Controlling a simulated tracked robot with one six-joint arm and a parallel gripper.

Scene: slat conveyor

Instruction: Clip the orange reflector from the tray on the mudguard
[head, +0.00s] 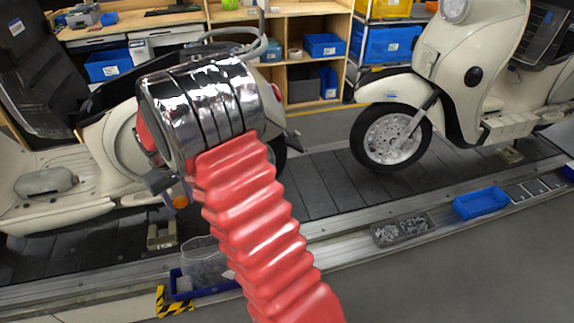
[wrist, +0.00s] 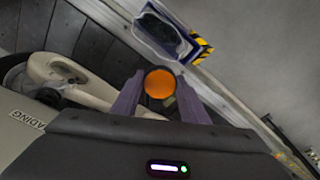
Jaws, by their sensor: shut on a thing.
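The orange reflector (wrist: 160,84) is a round disc held between the two purple fingers of my gripper (wrist: 158,90) in the wrist view. In the head view the reflector (head: 180,202) shows as a small orange spot below my arm's chrome end, in front of the left scooter. My gripper is shut on it and mostly hidden there. A cream front mudguard (head: 388,88) sits over the wheel of the right scooter, well apart from my gripper. A blue tray (head: 480,203) lies on the conveyor's near edge at right.
A blue bin with a clear bag (head: 205,268) stands below my gripper, beside yellow-black striping (head: 174,302). A grey tray of small metal parts (head: 403,230) is on the edge rail. The left scooter (head: 70,165) stands close behind my arm. Dark slats between the scooters are clear.

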